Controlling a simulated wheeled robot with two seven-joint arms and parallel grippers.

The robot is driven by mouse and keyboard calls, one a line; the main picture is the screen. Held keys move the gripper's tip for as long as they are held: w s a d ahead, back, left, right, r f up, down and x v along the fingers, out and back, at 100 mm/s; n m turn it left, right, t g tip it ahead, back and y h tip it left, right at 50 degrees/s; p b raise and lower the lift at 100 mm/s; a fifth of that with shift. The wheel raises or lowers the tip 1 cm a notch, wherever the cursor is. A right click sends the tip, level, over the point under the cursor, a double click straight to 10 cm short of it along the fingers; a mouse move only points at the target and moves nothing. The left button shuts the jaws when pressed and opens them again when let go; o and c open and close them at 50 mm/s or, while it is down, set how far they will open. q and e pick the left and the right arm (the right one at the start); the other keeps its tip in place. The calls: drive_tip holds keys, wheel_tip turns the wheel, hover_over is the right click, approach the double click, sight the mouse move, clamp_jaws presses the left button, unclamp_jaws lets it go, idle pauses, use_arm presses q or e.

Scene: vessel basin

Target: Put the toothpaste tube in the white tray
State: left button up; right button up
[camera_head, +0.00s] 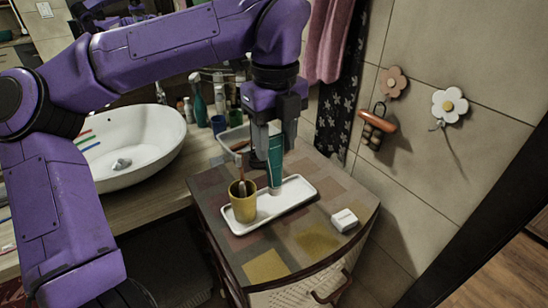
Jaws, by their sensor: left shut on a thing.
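A teal toothpaste tube (275,162) hangs upright in my left gripper (272,133), which is shut on its upper end. The arm reaches in from the left and points down. The white tray (297,190) lies below on the patterned cabinet top. The tube's lower end is over the tray, right of the yellow cup; whether it touches the tray I cannot tell. The yellow cup (243,206) stands in the left part of the tray with a brush-like stick in it. My right gripper is not in view.
A small white box (344,220) sits right of the tray on the cabinet top (315,240). A white basin (135,150) is at left. Bottles (197,100) and a grey bin (233,139) stand behind. Flower hooks (449,105) are on the right wall.

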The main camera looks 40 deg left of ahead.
use_arm(q)
drive_tip(key=w+a+f+p, duration=0.1)
drive_tip(key=w+a+f, duration=0.2)
drive_tip(key=f, duration=0.6)
drive_tip(key=shift+w+a+f, duration=0.2)
drive_tip(key=shift+w+f, duration=0.2)
drive_tip(key=shift+w, duration=0.55)
drive_tip(key=o, duration=1.3)
drive_tip(key=shift+o, duration=0.2)
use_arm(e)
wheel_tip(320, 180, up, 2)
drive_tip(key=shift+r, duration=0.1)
use_arm(q)
wheel_tip(320, 180, up, 12)
drive_tip(key=shift+r, duration=0.2)
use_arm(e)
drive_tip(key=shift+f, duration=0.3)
